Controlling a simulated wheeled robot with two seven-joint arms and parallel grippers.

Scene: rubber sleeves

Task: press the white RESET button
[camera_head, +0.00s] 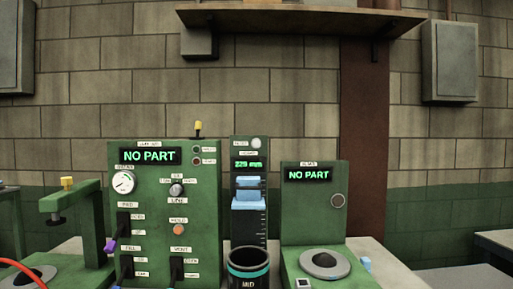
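A small round white button (256,143) sits at the top right of the narrow middle green panel (234,185). A label to its left is too small to read surely, so I cannot tell whether it says RESET. A small pale square button (303,283) shows at the bottom edge, in front of the right green machine (300,220). Neither of my grippers is in view.
The large left panel (205,225) has a green "NO PART" display (149,156), a gauge (123,182), an orange button (178,230) and levers. A dark cup marked "MID" (248,282) stands before the middle panel. A shelf (300,20) hangs above.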

